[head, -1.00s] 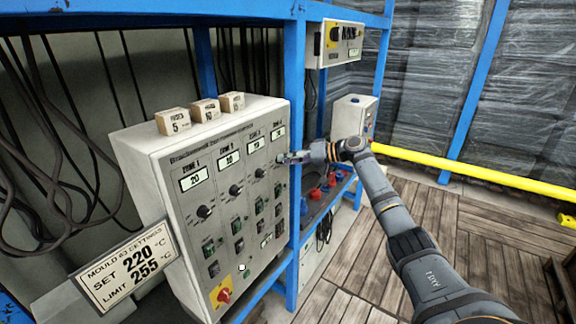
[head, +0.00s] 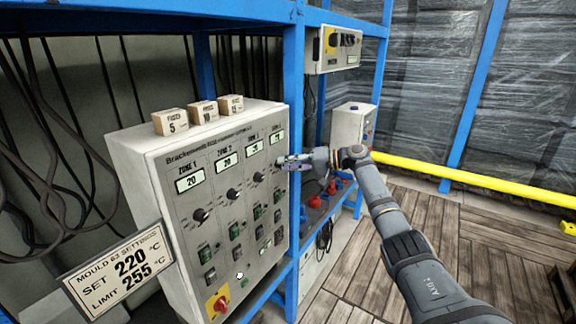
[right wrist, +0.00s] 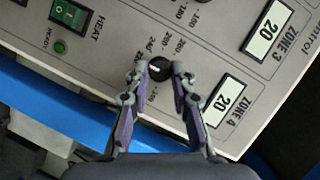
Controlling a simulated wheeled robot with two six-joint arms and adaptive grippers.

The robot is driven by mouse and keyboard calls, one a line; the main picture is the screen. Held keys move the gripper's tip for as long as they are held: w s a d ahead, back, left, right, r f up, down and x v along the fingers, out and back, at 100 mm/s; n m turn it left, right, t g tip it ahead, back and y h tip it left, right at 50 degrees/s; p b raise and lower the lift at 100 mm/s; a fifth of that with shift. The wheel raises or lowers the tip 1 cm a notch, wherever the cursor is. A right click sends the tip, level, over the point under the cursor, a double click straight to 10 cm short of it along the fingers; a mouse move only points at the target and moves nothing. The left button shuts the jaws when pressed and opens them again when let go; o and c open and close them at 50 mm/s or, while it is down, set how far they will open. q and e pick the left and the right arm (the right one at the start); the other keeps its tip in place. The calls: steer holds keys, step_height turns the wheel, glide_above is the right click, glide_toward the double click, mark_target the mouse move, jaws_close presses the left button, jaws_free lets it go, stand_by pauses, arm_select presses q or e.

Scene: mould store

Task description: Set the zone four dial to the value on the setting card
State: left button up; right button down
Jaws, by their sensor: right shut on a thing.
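The setting card (head: 118,270) at the lower left of the head view reads "Mould 63 settings, set 220 °C, limit 255 °C". The control cabinet (head: 160,262) has several zone columns with displays and dials. My right gripper (head: 282,163) reaches the rightmost column from the right. In the right wrist view, the black zone four dial (right wrist: 159,66) sits between the fingertips of the right gripper (right wrist: 159,74), which are shut on it. Its printed scale shows partly around it. The zone four display (right wrist: 225,101) reads 20. My left gripper is out of view.
Small blocks (head: 203,111) marked with numbers stand on the cabinet top. A blue rack post (head: 295,130) is close to the right of the cabinet. A red rotary switch (head: 217,304) is low on the panel. Open wooden floor (head: 340,275) lies to the right.

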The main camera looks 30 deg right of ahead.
steer(key=shift+f, duration=0.1)
steer(key=c, duration=1.1)
jaws_free()
steer(key=v, duration=1.2)
